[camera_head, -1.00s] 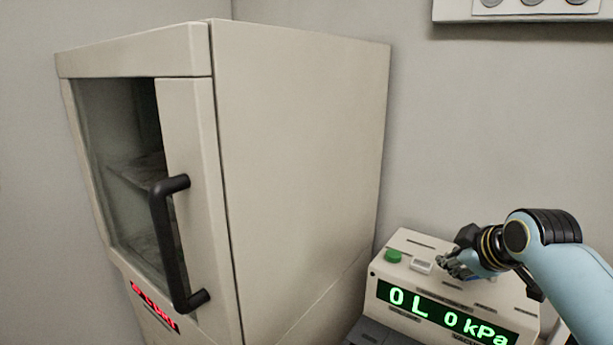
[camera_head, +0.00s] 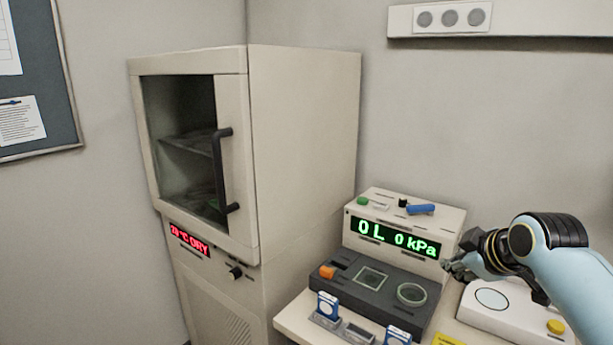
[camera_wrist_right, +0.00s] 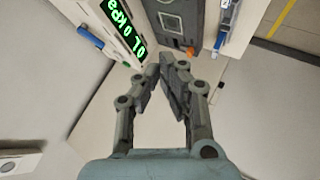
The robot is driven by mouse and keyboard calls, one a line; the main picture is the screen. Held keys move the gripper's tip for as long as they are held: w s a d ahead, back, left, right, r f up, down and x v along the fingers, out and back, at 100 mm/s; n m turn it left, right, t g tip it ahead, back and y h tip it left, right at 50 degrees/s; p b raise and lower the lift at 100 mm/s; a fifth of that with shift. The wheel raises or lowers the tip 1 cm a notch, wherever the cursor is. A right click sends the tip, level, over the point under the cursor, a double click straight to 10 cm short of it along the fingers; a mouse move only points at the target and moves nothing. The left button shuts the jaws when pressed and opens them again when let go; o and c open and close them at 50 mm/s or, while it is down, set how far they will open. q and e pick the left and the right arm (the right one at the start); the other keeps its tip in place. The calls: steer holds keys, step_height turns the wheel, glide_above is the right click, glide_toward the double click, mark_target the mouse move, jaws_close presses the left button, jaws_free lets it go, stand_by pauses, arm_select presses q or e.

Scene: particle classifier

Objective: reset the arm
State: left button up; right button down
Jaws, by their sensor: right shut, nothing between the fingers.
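My right arm reaches in from the right in the head view. My right gripper (camera_head: 452,267) is in front of the right end of the cream meter box (camera_head: 440,212), whose green display reads 0 L 0 kPa. In the right wrist view the right gripper's (camera_wrist_right: 166,69) grey fingers lean together at the tips, shut, with nothing between them. The display (camera_wrist_right: 125,25) shows at the upper left of that view, beyond the fingers. My left gripper is in neither view.
Blue-and-white pieces (camera_head: 327,305) stand in front. A white device (camera_head: 507,312) with a yellow knob is below the right gripper. A drying cabinet (camera_head: 300,150) stands left, door shut.

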steer(key=s+f+m+g+b, duration=0.15)
steer(key=s+f+b, duration=0.5)
steer(key=f, duration=0.75)
steer(key=s+d+f+g+b, duration=0.15)
steer(key=s+f+b, duration=0.25)
steer(key=s+f, duration=0.8)
steer(key=s+f+m+g+b, duration=0.1)
steer(key=s+f+g+b, duration=0.3)
steer(key=f, duration=1.3)
arm_select(q)
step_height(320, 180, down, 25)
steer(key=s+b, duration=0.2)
steer(key=b, duration=0.8)
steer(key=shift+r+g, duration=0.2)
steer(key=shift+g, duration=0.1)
arm_select(e)
steer(key=s+f+m, duration=0.2)
steer(key=s+f, duration=0.6)
steer(key=s, duration=0.3)
steer(key=s+f+m+g+h, duration=0.1)
steer(key=s+f+m, duration=0.1)
steer(key=s+f, duration=0.6)
steer(key=s+d+f+m, duration=0.1)
steer(key=s+f+m, duration=0.2)
steer(key=s+f, duration=0.6)
steer(key=shift+s+h, duration=0.3)
steer(key=shift+s, duration=2.85)
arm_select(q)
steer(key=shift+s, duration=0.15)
